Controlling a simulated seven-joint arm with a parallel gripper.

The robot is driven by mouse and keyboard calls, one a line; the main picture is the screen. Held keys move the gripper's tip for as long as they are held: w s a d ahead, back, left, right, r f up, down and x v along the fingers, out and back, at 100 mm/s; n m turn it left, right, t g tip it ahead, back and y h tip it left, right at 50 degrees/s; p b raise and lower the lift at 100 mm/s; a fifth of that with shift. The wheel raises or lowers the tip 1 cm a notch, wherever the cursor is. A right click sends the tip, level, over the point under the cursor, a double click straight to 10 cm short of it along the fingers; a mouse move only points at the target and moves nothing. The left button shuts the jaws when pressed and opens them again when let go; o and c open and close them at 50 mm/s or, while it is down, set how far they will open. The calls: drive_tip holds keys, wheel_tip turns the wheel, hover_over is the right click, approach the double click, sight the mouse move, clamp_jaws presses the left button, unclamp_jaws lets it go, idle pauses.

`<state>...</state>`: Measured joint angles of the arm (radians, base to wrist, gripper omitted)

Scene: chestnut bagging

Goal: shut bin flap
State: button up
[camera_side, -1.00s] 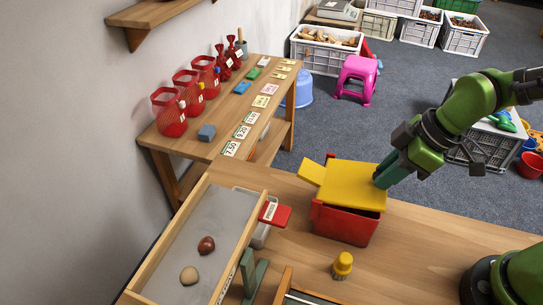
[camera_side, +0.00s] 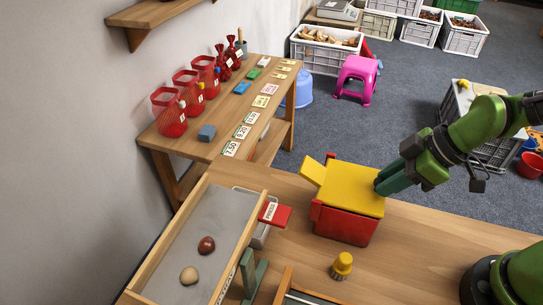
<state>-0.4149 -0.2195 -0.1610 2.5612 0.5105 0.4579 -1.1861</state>
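The red bin (camera_side: 343,226) stands on the wooden table. Its yellow flap (camera_side: 348,188) lies across the top, roughly level with the rim, covering the opening. A yellow tab (camera_side: 313,171) sticks out and up at its left end. My gripper (camera_side: 380,186) is at the flap's right edge, with the dark green fingers close together and nothing visible between them. The fingertips look in contact with the flap's edge, but the exact contact is hard to tell. The inside of the bin is hidden.
A yellow-topped brush (camera_side: 342,266) stands in front of the bin. To the left are a red PRESS lever (camera_side: 274,214) and a wood-framed tray (camera_side: 215,215) with two chestnuts. The table right of the bin is clear.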

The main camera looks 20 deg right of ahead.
drive_tip(key=o, duration=0.4)
drive_tip(key=shift+c, duration=0.2)
drive_tip(key=shift+r, duration=0.25)
drive_tip(key=v, duration=1.6)
drive_tip(key=shift+d+r, duration=0.15)
drive_tip(key=shift+d, duration=0.05)
drive_tip(key=shift+s, duration=0.15)
drive_tip(key=w+f+m+t, duration=0.1)
drive_tip(key=m, duration=0.3)
drive_tip(key=w+d+m+t+h, duration=0.1)
drive_tip(key=m, duration=0.3)
drive_tip(key=w+d+f+m+h, duration=0.1)
drive_tip(key=m, duration=0.4)
drive_tip(key=shift+d+f+t, duration=0.25)
drive_tip(key=shift+f+t, duration=0.05)
drive_tip(key=shift+t, duration=0.1)
